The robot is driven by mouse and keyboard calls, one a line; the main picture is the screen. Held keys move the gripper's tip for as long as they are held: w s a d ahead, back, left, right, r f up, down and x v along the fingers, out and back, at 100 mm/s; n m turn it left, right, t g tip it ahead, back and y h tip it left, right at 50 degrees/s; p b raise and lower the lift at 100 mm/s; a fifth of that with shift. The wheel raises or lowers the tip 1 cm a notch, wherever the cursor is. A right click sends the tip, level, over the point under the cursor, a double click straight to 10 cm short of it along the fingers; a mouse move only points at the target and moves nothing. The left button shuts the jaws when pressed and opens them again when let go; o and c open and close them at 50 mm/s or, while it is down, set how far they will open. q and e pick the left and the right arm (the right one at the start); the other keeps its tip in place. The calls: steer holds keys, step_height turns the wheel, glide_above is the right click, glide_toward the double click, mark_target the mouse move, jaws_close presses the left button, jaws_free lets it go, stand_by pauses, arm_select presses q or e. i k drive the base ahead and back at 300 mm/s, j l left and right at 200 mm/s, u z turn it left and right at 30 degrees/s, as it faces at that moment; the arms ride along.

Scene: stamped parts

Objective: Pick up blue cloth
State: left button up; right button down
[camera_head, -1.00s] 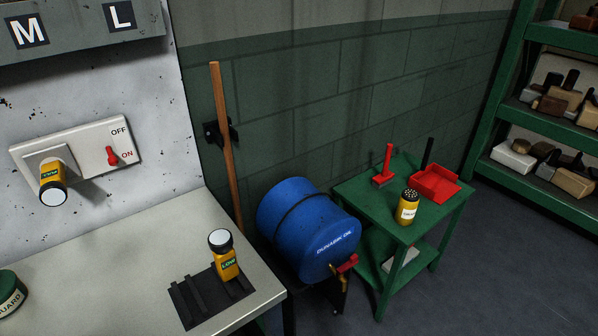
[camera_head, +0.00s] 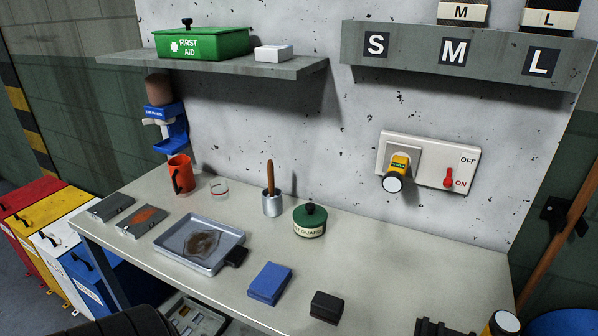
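A blue folded cloth (camera_head: 269,284) lies flat on the grey workbench (camera_head: 330,236), near its front edge. It sits between a metal tray on its left and a small black block on its right. Nothing covers it.
The metal tray (camera_head: 200,243) holds a dark stain. The black block (camera_head: 327,307), green round tin (camera_head: 310,220), metal pot (camera_head: 272,204) with a wooden handle and orange mug (camera_head: 180,175) stand on the bench. A shelf (camera_head: 220,66) with a first aid box (camera_head: 203,43) hangs above. Colored bins (camera_head: 60,240) stand left.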

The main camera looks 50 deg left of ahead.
mark_target(267, 288)
steer(key=u, duration=1.65)
steer(key=j+z, duration=0.1)
steer(key=j, duration=0.45)
